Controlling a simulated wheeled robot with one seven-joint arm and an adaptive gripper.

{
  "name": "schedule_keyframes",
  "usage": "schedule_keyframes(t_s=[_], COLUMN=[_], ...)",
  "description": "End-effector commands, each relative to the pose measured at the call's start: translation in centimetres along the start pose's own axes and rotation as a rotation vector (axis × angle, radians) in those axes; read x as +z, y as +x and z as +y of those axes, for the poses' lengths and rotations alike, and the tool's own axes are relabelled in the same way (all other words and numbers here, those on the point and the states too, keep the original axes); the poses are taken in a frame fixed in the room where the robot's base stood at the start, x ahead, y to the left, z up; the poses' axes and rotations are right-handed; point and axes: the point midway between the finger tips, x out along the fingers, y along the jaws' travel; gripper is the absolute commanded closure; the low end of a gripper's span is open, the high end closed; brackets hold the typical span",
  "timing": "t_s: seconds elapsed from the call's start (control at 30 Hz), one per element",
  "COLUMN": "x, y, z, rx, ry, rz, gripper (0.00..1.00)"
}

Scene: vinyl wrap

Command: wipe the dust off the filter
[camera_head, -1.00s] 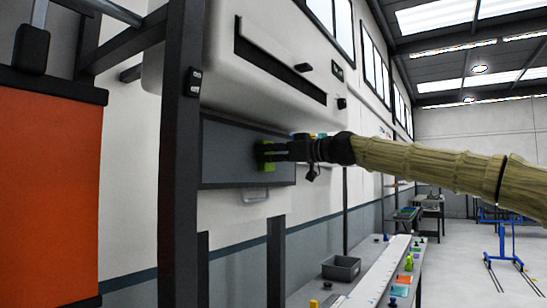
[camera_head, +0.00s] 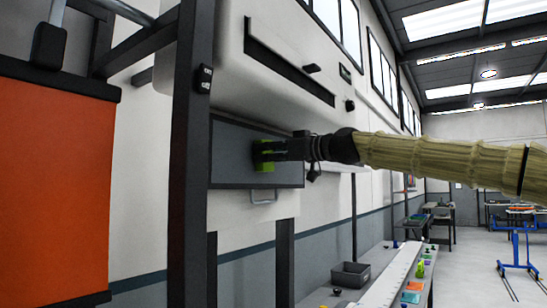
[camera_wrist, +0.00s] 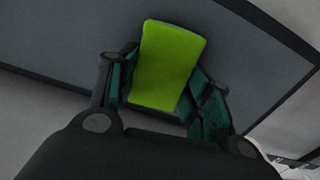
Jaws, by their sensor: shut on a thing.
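The filter is a dark grey flat panel (camera_head: 228,150) set upright under a large white housing. It fills the top of the wrist view (camera_wrist: 265,65). My gripper (camera_head: 262,152) is in front of the panel, shut on a bright green block-like pad (camera_wrist: 168,65). In the head view the green pad (camera_head: 262,165) is at the panel's face, near its middle. The fingers flank the pad on both sides in the wrist view. I cannot tell whether the pad touches the panel. I cannot make out dust on it.
A dark post (camera_head: 188,150) and an orange panel (camera_head: 55,180) stand at the left. The white housing (camera_head: 235,60) overhangs the panel. A bench with a grey bin (camera_head: 350,274) and small coloured items is below right. Open floor lies further right.

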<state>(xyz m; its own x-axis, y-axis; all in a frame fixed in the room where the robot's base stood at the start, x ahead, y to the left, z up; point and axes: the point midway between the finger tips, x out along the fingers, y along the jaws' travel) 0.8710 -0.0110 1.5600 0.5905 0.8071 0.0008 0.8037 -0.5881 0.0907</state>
Motion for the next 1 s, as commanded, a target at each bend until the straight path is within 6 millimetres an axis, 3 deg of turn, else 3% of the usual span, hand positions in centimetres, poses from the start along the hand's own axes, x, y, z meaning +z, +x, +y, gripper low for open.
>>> schedule_keyframes(t_s=[0.8, 1.0], x=[-0.3, -0.3], y=[0.0, -0.1], z=[-4.3, -4.6], rx=[-0.001, -0.001], ry=[-0.001, 0.001], rz=[-0.001, -0.001], gripper=[0.7, 0.7])
